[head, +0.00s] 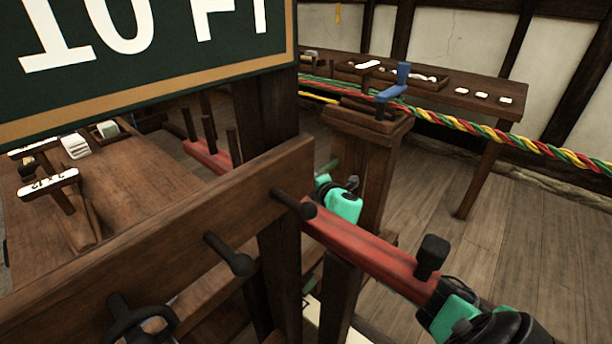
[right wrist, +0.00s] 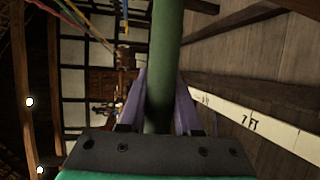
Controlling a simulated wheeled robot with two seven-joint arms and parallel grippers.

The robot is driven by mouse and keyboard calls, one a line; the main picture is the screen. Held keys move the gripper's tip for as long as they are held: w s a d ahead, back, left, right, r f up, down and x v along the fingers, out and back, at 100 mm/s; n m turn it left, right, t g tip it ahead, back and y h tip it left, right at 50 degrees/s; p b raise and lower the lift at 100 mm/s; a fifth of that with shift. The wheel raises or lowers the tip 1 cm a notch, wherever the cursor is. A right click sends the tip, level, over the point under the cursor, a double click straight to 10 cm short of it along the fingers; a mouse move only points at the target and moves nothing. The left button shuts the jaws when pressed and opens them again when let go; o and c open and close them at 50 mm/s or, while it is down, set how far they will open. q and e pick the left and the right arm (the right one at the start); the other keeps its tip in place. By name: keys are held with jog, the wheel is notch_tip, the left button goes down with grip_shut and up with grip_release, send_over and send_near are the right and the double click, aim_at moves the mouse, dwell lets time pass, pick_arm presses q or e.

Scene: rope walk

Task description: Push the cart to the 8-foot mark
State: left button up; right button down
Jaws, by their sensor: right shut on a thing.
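The cart appears to be the dark wooden post (head: 365,150) with a blue crank (head: 393,88) on top, where a twisted red, yellow and green rope (head: 500,138) ends. A green bar (right wrist: 165,50) runs up the right wrist view. The purple fingers of my right gripper (right wrist: 160,95) are shut around it. In the head view, my teal right hand (head: 340,203) shows beside the post, partly behind a red beam; its fingertips are hard to make out. A white floor strip (right wrist: 270,133) reads "7 FT" to the right of the gripper. I do not see my left gripper.
A "10 FT" sign (head: 140,50) and a pegged wooden board (head: 150,230) block much of the near left. A long table (head: 460,85) stands at the back; open plank floor (head: 530,250) lies right.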

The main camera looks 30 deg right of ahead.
jog(key=c, duration=0.6)
grip_release()
pick_arm(q)
jog(key=shift+s+a, duration=0.1)
jog(key=shift+s, duration=0.35)
pick_arm(e)
jog(key=shift+s, duration=0.1)
pick_arm(q)
jog(key=shift+s+a+f+p, duration=0.1)
jog(key=shift+s+a+p, duration=0.1)
jog(key=shift+s+p, duration=0.65)
pick_arm(e)
jog(key=s+r, duration=0.1)
jog(key=s, duration=0.6)
jog(key=shift+a+r, duration=0.2)
jog(key=shift+a, duration=0.15)
pick_arm(q)
jog(key=shift+s, duration=0.15)
pick_arm(e)
jog(key=shift+s, duration=0.1)
